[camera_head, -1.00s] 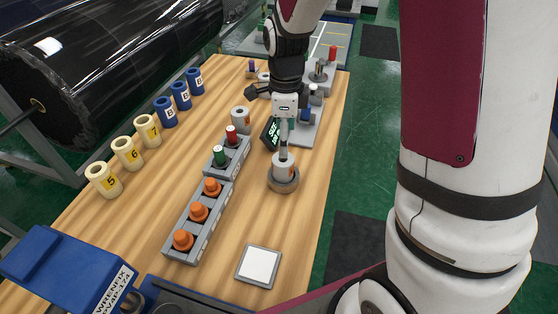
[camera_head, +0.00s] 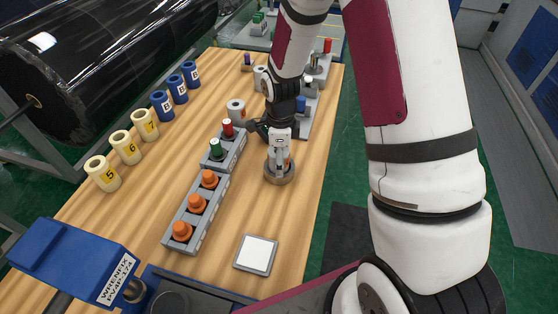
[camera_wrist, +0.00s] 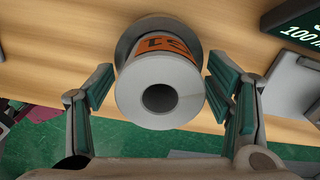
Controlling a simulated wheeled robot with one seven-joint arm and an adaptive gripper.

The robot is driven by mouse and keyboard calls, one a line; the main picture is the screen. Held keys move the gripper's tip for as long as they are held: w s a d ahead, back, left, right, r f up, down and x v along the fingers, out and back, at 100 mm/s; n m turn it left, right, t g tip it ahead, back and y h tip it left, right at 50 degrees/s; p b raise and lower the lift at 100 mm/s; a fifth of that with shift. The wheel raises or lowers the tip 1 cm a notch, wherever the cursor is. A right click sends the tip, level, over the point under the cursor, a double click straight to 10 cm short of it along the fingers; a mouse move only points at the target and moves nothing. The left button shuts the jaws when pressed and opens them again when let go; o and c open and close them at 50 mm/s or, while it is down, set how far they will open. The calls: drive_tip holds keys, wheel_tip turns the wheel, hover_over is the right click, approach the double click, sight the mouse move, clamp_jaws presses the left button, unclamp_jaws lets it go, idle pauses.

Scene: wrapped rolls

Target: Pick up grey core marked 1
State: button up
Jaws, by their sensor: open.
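A grey core (camera_wrist: 158,98) with an orange label stands on a round grey base (camera_wrist: 128,42) in the wrist view. Its label reads upside down and seems to include a 1. My gripper (camera_wrist: 160,82) is open, with one finger on each side of the core. I cannot tell whether either finger touches it. In the head view my gripper (camera_head: 279,157) is over the round base (camera_head: 280,176) and mostly hides the core. Another grey core (camera_head: 236,110) stands to the left, further back.
A grey rack (camera_head: 205,216) with orange, green and red pieces stands close on the left. Yellow cores (camera_head: 121,148) and blue cores (camera_head: 178,89) line the left edge. A white-topped pad (camera_head: 256,253) lies in front. A dark display (camera_wrist: 293,24) is at right in the wrist view.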

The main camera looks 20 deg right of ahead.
drive_tip(key=c, duration=1.4)
drive_tip(key=shift+r, duration=0.1)
